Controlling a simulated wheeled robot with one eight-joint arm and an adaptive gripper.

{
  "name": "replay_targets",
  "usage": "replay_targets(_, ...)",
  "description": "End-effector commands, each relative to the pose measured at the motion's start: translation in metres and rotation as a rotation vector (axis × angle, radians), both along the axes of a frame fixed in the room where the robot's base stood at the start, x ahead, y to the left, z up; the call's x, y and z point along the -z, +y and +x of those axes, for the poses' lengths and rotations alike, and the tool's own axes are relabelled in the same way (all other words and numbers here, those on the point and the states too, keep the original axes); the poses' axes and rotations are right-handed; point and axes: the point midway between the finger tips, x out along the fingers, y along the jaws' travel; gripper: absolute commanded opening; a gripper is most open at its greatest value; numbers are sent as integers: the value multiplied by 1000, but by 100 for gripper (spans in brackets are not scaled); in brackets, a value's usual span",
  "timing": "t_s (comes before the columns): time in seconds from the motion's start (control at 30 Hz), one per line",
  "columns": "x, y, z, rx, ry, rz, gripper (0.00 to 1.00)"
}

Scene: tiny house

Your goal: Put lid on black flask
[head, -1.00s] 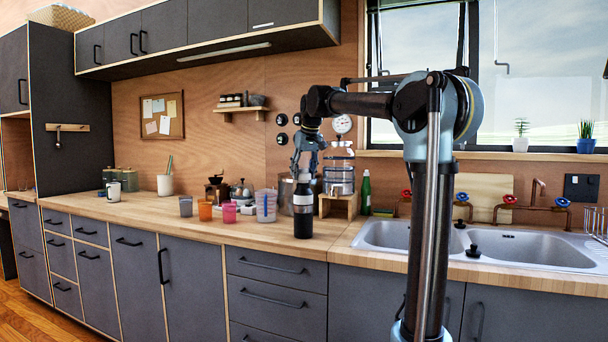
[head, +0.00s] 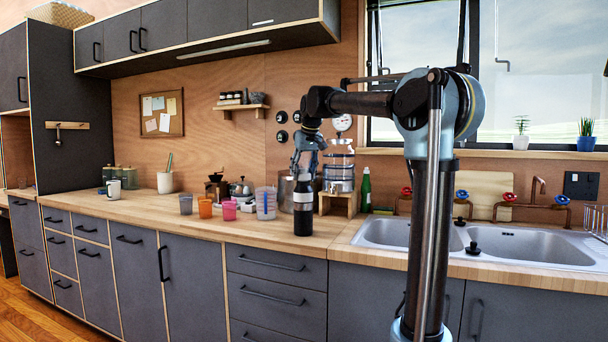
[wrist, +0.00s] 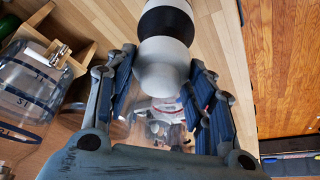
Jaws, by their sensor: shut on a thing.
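The black flask (head: 303,222) stands upright on the wooden counter, with a pale band around its middle. My gripper (head: 305,172) points down directly over the flask.
Purple, orange and pink cups (head: 229,211) and a clear measuring cup (head: 265,205) stand left of the flask. A glass dispenser (head: 340,170) on a wooden stand (head: 350,204) and a green bottle (head: 366,190) are behind right. The sink (head: 395,235) lies to the right.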

Motion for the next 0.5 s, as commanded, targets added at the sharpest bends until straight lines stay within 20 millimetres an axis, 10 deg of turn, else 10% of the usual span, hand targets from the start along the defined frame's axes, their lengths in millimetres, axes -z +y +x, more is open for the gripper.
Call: replay_targets(0.5, 6, 0, 0, 0, 0, 0, 25)
